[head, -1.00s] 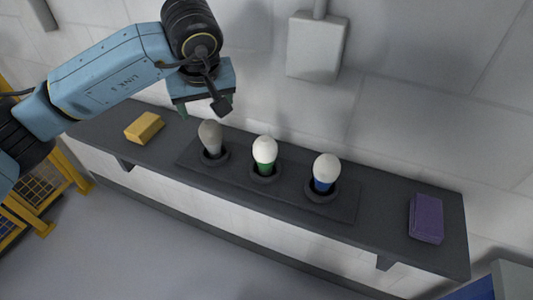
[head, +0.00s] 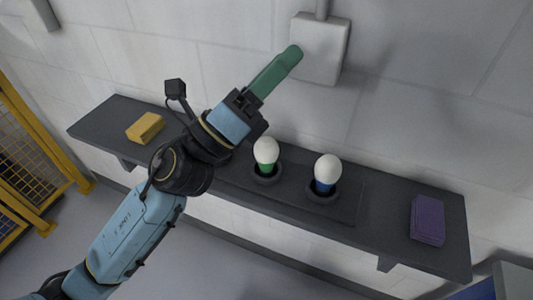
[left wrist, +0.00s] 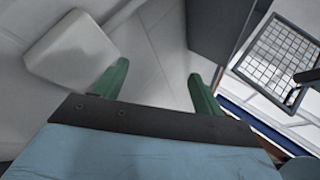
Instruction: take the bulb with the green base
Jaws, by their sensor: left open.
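The bulb with the green base (head: 266,153) stands upright in a dark round socket of the holder on the shelf, white globe up. The bulb with the blue base (head: 326,172) stands upright in the socket to its right. The grey bulb at the left of the row is hidden behind my arm. My left gripper (head: 290,58) is above and behind the green-based bulb, apart from it, its green fingers pointing up and right toward the wall. In the left wrist view its two fingers (left wrist: 159,84) are apart with nothing between them. My right gripper is not in view.
The dark shelf (head: 405,215) runs along the white wall. A yellow block (head: 145,128) lies at its left and a purple block (head: 427,219) at its right. A white wall box (head: 325,55) is just behind my left fingers. A yellow-framed mesh fence (head: 30,150) stands at left.

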